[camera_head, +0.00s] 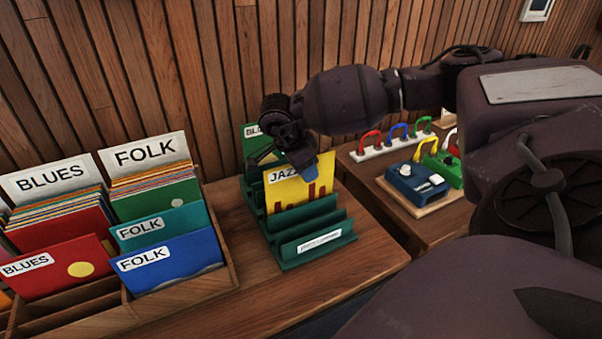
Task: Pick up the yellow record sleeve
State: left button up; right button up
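The yellow record sleeve (287,194) stands in a green slotted rack (313,232) on the wooden counter. Its label reads JAZZ and is partly covered by my gripper. My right gripper (290,166) is at the sleeve's top edge, with one blue-tipped finger in front of its upper right part. The other fingertip is hard to make out, so I cannot tell whether it is shut on the sleeve. Behind it, a green sleeve (251,140) stands in the same rack, partly hidden by my gripper. My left gripper is not in view.
A wooden bin (228,257) of BLUES and FOLK sleeves stands at the left. At the right, a side table holds a white strip with coloured handles (391,143) and a blue pedal (414,183). Bare counter (345,274) lies in front of the rack. A slatted wall is behind.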

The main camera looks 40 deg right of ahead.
jog(key=shift+c, duration=0.4)
grip_shut()
jog(key=shift+r, duration=0.15)
